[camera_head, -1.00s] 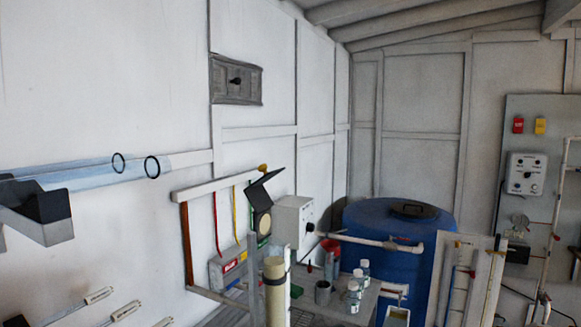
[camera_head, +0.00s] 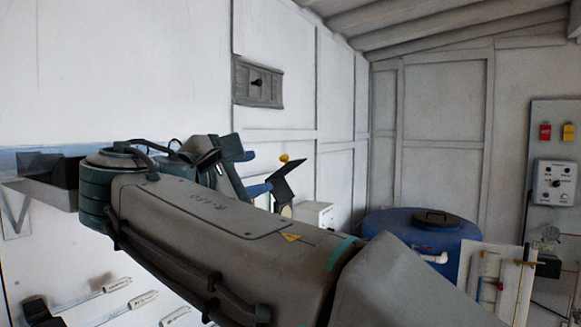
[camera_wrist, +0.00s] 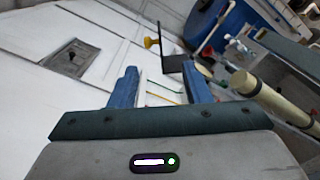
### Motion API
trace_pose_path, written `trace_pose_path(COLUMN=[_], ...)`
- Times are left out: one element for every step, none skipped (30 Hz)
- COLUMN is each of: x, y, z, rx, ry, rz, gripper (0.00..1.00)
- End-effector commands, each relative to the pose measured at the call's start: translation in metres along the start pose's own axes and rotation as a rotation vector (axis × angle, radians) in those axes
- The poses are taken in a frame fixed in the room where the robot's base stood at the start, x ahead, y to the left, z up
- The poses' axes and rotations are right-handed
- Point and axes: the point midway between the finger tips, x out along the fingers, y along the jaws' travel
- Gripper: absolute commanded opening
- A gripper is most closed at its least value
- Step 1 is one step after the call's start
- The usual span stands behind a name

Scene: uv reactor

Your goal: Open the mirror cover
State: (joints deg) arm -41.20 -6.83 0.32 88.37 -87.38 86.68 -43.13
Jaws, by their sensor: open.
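A dark flap (camera_head: 287,181), which looks like the mirror cover, stands tilted near the white wall with a yellow knob (camera_head: 284,158) at its upper left. A pale round face shows partly below it. In the wrist view, the dark flap (camera_wrist: 175,63) and yellow knob (camera_wrist: 152,42) lie beyond my fingertips. My gripper (camera_head: 262,172) is open, and its blue fingers point toward the flap. The wrist view shows my gripper (camera_wrist: 159,70) with nothing between its fingers. The flap appears apart from the fingers. My arm hides the frame below it.
A grey wall box (camera_head: 258,82) with a black knob is above. A blue barrel (camera_head: 420,238) stands behind to the right. A beige pipe (camera_wrist: 270,98) rises close to the right finger in the wrist view. A control panel (camera_head: 556,184) is far right.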

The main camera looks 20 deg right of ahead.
Motion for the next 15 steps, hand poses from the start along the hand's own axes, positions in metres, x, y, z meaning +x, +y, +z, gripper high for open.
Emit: trace_pose_path(x=[-0.003,-0.004,-0.004,-0.002,0.000,0.004,0.008,0.013,0.020,0.026,0.032,0.041,0.048,0.054,0.063], y=[0.005,0.007,0.010,0.011,0.011,0.012,0.012,0.012,0.012,0.012,0.013,0.013,0.014,0.014,0.014], z=[0.001,0.002,0.003,0.004,0.004,0.005,0.005,0.005,0.006,0.006,0.006,0.006,0.007,0.007,0.007], rx=[-0.005,-0.007,-0.008,-0.009,-0.010,-0.010,-0.011,-0.011,-0.011,-0.011,-0.010,-0.010,-0.010,-0.011,-0.011], ry=[-0.011,-0.016,-0.021,-0.024,-0.026,-0.027,-0.027,-0.027,-0.027,-0.027,-0.026,-0.027,-0.027,-0.027,-0.027], rz=[0.015,0.021,0.026,0.028,0.029,0.030,0.029,0.028,0.028,0.026,0.027,0.026,0.026,0.026,0.025], gripper=[0.44,0.44,0.44,0.44,0.44,0.44,0.44,0.44,0.44,0.44,0.44,0.44,0.44,0.44,0.44])
